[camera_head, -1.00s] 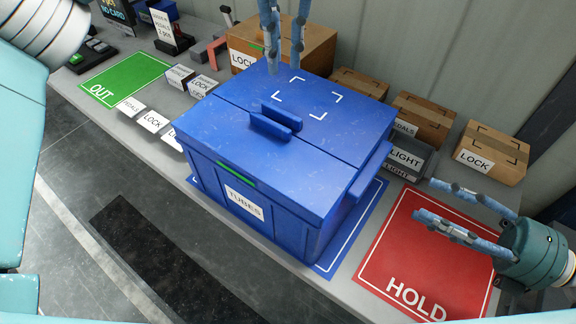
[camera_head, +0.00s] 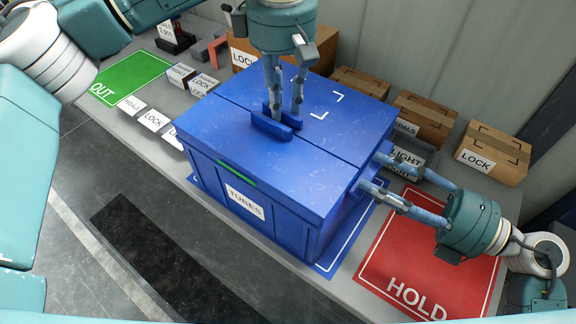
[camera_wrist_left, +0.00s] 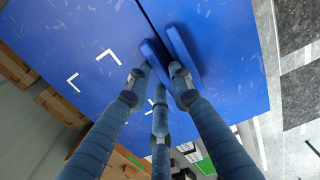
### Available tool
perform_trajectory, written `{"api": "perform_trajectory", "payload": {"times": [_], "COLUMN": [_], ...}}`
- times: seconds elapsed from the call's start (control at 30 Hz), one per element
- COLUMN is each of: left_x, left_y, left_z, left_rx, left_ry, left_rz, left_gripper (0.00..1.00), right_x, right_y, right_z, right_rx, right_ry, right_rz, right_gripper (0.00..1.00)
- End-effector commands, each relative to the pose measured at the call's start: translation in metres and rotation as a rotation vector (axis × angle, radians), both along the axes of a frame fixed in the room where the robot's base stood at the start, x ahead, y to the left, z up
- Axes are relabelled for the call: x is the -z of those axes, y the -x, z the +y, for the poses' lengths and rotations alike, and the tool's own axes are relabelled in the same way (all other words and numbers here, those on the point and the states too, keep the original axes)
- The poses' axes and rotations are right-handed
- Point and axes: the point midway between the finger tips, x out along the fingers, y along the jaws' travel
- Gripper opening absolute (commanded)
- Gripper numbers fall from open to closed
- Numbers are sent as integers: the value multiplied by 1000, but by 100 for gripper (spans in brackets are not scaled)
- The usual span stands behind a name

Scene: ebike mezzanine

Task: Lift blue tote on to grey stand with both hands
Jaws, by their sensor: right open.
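The blue tote (camera_head: 230,150), labelled TUBES, stands closed on a blue mat on the grey bench. Its lid carries a pair of raised blue grips (camera_head: 270,127), also seen in the left wrist view (camera_wrist_left: 184,52). My left gripper (camera_head: 284,108) points down at these grips from above, its fingers spread and its tips at or very near them; contact is unclear. My right gripper (camera_head: 374,172) is open at the tote's right side, fingertips by the side handle (camera_head: 355,185), which they partly hide. I cannot make out a separate grey stand.
A red HOLD mat (camera_head: 425,275) lies right of the tote and a green OUT mat (camera_head: 130,78) at the left. Cardboard boxes (camera_head: 425,118) and a LOCK box (camera_head: 492,155) stand along the wall. Small labelled boxes (camera_head: 152,120) sit left of the tote.

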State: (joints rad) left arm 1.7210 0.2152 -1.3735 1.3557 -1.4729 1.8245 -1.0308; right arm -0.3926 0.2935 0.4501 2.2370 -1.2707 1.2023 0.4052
Motion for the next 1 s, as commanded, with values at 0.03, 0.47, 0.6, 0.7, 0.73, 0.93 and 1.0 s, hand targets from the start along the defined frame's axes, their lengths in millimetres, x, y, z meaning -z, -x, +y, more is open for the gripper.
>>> {"api": "perform_trajectory", "payload": {"times": [0.03, 0.47, 0.6, 0.7, 0.73, 0.93, 1.0], "left_x": [0, -1, -1, -6, -6, -10, -14], "left_y": [0, 0, 0, -1, -1, -1, -1], "left_z": [0, 0, 0, -1, -1, -1, -1], "left_rx": [0, 1, 1, 1, 1, 1, 1], "left_ry": [0, 0, 0, 4, 4, 4, 4], "left_rz": [0, 0, 0, -6, -6, -5, -5], "left_gripper": [21, 0, 0, 0, 0, 0, 0], "right_x": [0, 0, 0, -6, -6, -12, -17], "right_y": [0, 0, 0, 0, 0, 0, 0], "right_z": [0, 0, -1, 0, 0, 0, 0], "right_rx": [0, 0, 0, 0, 0, 1, 1], "right_ry": [0, 1, 1, -7, -7, -7, -8], "right_rz": [0, 1, 1, -10, -9, -9, -10], "right_gripper": [49, 0, 0, 0, 0, 0, 0]}}
